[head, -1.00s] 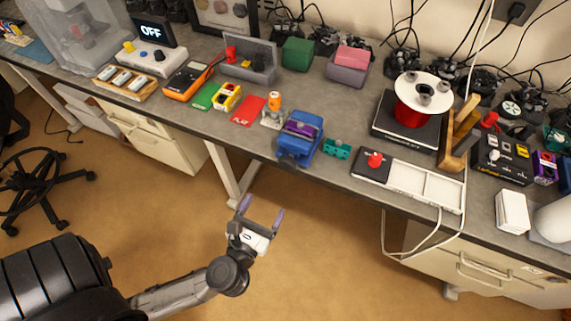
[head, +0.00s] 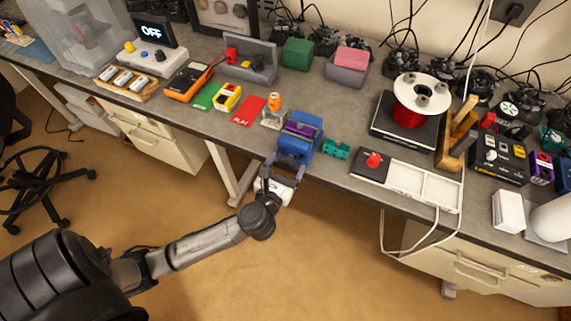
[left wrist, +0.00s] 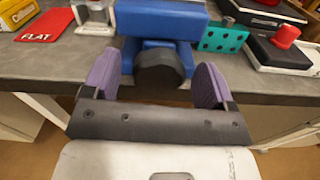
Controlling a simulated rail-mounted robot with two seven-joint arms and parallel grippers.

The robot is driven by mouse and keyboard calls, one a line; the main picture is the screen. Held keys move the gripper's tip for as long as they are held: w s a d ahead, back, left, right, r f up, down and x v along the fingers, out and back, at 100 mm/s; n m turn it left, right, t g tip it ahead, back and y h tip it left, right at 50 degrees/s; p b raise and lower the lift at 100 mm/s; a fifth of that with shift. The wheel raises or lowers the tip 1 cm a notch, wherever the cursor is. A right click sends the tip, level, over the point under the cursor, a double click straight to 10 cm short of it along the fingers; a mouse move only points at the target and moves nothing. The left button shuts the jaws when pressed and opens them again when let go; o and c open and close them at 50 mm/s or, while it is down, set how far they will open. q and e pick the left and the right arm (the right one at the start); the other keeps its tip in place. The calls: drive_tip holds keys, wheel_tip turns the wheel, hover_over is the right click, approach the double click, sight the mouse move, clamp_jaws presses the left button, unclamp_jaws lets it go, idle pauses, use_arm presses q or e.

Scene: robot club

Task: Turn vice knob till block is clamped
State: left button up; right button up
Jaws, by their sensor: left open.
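The blue vice (head: 302,131) stands at the front edge of the bench, with a purple block (head: 299,128) at its top between the jaws. The vice (left wrist: 160,21) also shows in the left wrist view, where its dark round knob (left wrist: 161,70) faces me. My left gripper (head: 285,164) is open just in front of the vice, below the bench edge in the head view. In the left wrist view its two purple fingers (left wrist: 158,84) stand on either side of the knob, with a gap visible on both sides. The block is not visible in the wrist view. My right gripper is not in view.
A teal block with holes (head: 336,149) sits right of the vice. An orange-topped item (head: 273,111) and a red FLAT card (head: 248,110) lie to its left. A red button box (head: 371,165) stands further right. The floor in front of the bench is clear.

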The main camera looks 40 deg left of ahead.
use_arm(q)
drive_tip(key=shift+c, duration=0.3)
drive_tip(key=c, duration=0.9)
drive_tip(key=shift+o, duration=0.2)
drive_tip(key=shift+r+m+p, duration=0.2)
drive_tip(key=shift+m+p, duration=0.3)
drive_tip(key=shift+p, duration=0.35)
drive_tip(key=m+p, duration=0.9)
drive_tip(key=p, duration=0.2)
drive_tip(key=shift+w+d+p, duration=0.1)
drive_tip(key=shift+d+p, duration=0.05)
drive_tip(key=shift+p, duration=0.15)
drive_tip(key=m+p, duration=0.1)
drive_tip(key=m, duration=0.1)
drive_tip(key=m+p, duration=0.3)
drive_tip(key=shift+f+m, duration=0.25)
drive_tip(key=shift+m, duration=0.15)
drive_tip(key=shift+f+m+p, duration=0.25)
drive_tip(key=shift+m+p, duration=0.85)
drive_tip(key=shift+m, duration=0.7)
